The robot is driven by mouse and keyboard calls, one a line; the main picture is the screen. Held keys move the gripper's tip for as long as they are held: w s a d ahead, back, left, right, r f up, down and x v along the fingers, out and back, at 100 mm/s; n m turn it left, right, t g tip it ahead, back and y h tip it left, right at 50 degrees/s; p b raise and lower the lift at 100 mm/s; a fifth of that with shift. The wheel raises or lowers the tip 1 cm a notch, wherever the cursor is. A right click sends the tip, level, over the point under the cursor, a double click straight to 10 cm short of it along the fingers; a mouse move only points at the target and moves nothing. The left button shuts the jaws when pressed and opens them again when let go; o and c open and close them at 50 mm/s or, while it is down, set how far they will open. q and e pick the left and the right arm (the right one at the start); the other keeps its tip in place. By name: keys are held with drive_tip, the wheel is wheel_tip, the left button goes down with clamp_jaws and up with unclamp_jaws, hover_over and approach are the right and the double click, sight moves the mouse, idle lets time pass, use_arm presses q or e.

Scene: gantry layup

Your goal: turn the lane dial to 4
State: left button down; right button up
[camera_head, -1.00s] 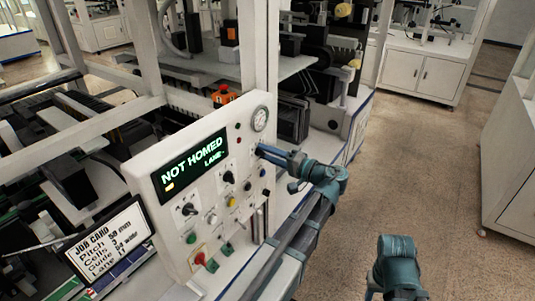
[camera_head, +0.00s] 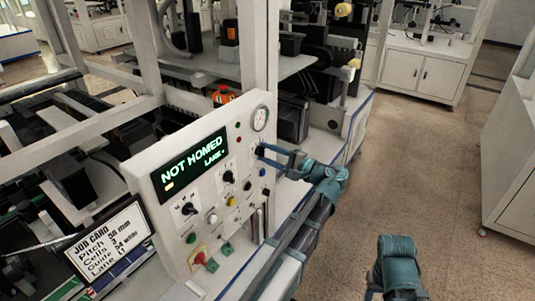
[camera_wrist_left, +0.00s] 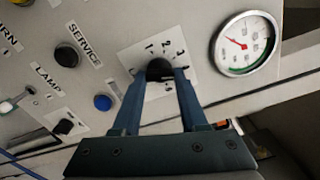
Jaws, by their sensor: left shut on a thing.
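The lane dial (camera_wrist_left: 158,68) is a dark round knob on a white plate with the printed numbers 1, 2 and 3 in view. My left gripper (camera_wrist_left: 160,76) is shut on this knob, with one blue finger on each side. The fingers hide the lower part of the plate and the knob's pointer, so its setting cannot be read. In the head view the left gripper (camera_head: 262,150) meets the white control panel (camera_head: 150,165) at its upper right. The panel display (camera_head: 193,160) reads "NOT HOMED" and "LANE" with a small mark after it.
A round gauge (camera_wrist_left: 245,44) sits close beside the dial. A blue button (camera_wrist_left: 103,102), a black SERVICE button (camera_wrist_left: 67,55) and a LAMP switch (camera_wrist_left: 66,126) are nearby. A job card (camera_head: 108,240) stands left of the panel. My right arm shows at the bottom; floor around it is clear.

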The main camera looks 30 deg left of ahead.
idle(0.4)
use_arm(q)
drive_tip(key=shift+c, duration=2.2)
unclamp_jaws()
drive_tip(key=shift+d, duration=0.15)
drive_tip(key=s+d, duration=0.1)
drive_tip(key=d, duration=1.2)
drive_tip(key=shift+d, duration=0.3)
drive_tip(key=shift+s+a+f, duration=0.1)
drive_tip(key=shift+f, duration=0.05)
